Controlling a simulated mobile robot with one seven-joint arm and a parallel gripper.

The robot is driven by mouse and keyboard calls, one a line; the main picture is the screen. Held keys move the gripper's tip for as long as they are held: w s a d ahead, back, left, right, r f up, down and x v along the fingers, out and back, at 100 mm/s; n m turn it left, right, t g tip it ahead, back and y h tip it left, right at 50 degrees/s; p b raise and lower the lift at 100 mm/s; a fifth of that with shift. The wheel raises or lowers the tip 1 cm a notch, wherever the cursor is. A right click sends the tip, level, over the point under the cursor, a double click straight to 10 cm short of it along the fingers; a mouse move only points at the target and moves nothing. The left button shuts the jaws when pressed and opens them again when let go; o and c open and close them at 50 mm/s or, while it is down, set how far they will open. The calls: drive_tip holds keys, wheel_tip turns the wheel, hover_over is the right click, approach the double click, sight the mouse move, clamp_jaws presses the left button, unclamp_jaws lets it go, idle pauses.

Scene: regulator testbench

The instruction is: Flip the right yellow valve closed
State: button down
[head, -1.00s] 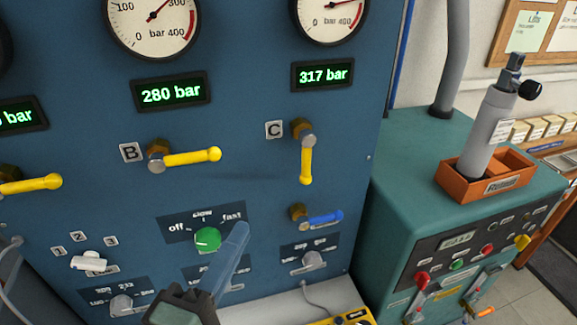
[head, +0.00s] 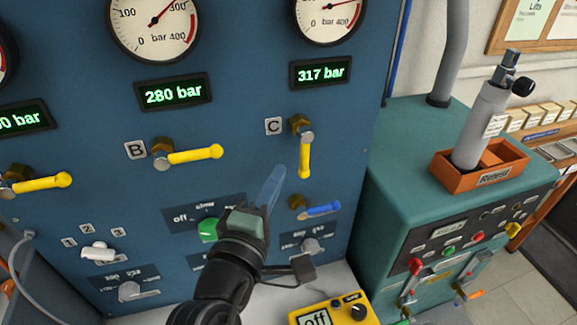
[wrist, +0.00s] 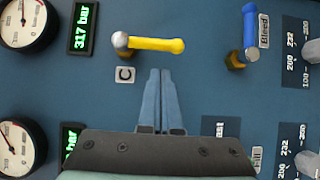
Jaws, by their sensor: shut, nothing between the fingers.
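The right yellow valve (head: 304,160), labelled C, has its handle hanging straight down from a brass and steel hub on the blue panel. In the wrist view the same yellow handle (wrist: 155,44) lies sideways near the top, above the fingertips. My gripper (head: 278,170) has its blue fingers pressed together with nothing between them. Its tips are just left of the C handle in the head view and appear apart from it. In the wrist view the shut fingertips (wrist: 161,72) point at the handle's middle, with a small gap showing.
Yellow valve B (head: 195,154) points right, to the left of my gripper. A blue bleed valve (head: 320,210) sits below C. A green selector knob (head: 208,230) is partly behind my gripper. A yellow meter (head: 335,312) lies below, and a teal cabinet (head: 400,165) stands right.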

sight(305, 156)
drive_tip(key=shift+w+d, duration=0.25)
drive_tip(key=shift+d, duration=0.3)
drive_tip(key=shift+w+d, duration=0.25)
drive_tip(key=shift+d, duration=0.25)
